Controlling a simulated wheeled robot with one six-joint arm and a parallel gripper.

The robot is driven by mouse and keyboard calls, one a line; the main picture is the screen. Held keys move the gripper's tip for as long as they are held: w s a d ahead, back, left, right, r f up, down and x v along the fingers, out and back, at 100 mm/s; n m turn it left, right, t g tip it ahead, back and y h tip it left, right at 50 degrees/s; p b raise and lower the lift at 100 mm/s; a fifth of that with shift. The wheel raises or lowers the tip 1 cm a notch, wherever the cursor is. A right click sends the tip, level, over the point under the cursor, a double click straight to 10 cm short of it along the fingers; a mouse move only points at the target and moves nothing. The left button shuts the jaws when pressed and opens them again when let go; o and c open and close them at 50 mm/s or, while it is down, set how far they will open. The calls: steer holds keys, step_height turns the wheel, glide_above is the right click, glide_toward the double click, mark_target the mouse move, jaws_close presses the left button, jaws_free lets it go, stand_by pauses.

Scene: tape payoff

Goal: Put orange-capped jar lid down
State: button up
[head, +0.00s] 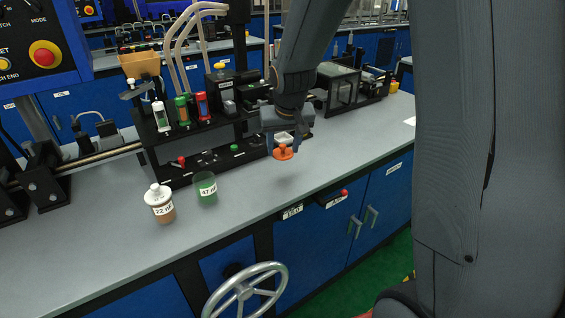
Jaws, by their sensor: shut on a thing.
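My gripper (282,146) is shut on an orange lid (283,154) with a small knob. It holds the lid above the grey bench top (300,185); the exact height is hard to tell. To its left stands an open jar of green contents (206,188) marked 47, with no lid on it. Farther left stands a jar with a white knobbed lid (158,192) and brownish contents, marked 22. Both jars are upright on the bench.
A black rack (190,135) with green and red cartridges stands behind the jars. A clear-sided box (345,90) stands at the back right. The bench front around and right of the gripper is clear. A handwheel (245,290) is below the bench edge.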

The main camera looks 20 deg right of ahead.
mark_target(283, 158)
step_height(283, 158, down, 2)
steer(key=shift+a, duration=0.15)
steer(key=shift+f, duration=1.95)
steer(key=shift+f, duration=0.1)
steer(key=o, duration=1)
steer(key=v, duration=1.2)
steer(key=s+f+g, duration=0.1)
steer(key=s+f, duration=0.1)
steer(key=s, duration=0.4)
steer(key=s+f+g, duration=0.1)
steer(key=s+f, duration=0.2)
steer(key=s, duration=0.4)
steer(key=s+f+g+b, duration=0.1)
steer(key=s+f+g, duration=0.1)
steer(key=s, duration=0.5)
steer(key=shift+d+f+n, duration=0.25)
steer(key=shift+f+n, duration=0.15)
steer(key=shift+f, duration=0.2)
